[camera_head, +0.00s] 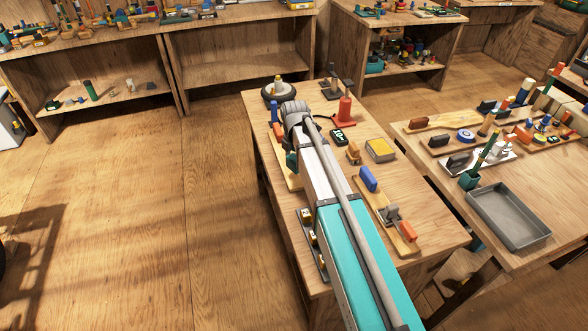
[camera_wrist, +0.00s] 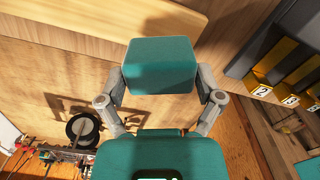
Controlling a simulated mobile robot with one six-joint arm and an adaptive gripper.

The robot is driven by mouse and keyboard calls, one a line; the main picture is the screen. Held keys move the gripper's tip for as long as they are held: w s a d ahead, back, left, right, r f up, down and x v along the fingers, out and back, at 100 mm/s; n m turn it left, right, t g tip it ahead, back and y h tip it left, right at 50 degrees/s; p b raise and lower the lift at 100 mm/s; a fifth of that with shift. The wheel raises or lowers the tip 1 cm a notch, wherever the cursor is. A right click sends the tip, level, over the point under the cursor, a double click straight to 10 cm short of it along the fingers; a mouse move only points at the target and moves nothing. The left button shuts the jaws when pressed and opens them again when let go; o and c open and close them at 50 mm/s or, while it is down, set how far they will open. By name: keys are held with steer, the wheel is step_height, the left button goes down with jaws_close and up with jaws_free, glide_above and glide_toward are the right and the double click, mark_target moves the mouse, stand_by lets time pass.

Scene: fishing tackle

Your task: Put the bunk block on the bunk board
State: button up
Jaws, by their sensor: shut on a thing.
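The bunk block, a teal block (camera_wrist: 162,62), is between the fingers of my gripper (camera_wrist: 162,88) in the wrist view. My gripper is shut on it. In the head view a teal piece (camera_head: 291,160) shows at the left of my arm, which hides most of the gripper. A pale wooden board (camera_wrist: 100,14), which looks like the bunk board, spans the top left of the wrist view, and the block overlaps its edge in the picture. The board (camera_head: 293,182) lies along the table's left side in the head view, with a blue block on it. I cannot tell the height of the held block.
A black rack with yellow numbered tags (camera_wrist: 262,90) is at the right of the wrist view. Another board (camera_head: 380,207) carries blue, grey and orange pieces. A yellow box (camera_head: 381,150) and a red stand (camera_head: 345,112) are on the table (camera_head: 425,185). A grey tray (camera_head: 513,238) stands further right.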

mark_target(294, 165)
stand_by(0.3)
steer(key=shift+w+f+b, duration=0.45)
steer(key=shift+f+b, duration=1.55)
steer(key=shift+f, duration=0.1)
steer(key=o, duration=0.9)
steer(key=shift+o, duration=0.2)
step_height(294, 165, up, 12)
steer(key=p, duration=1.2)
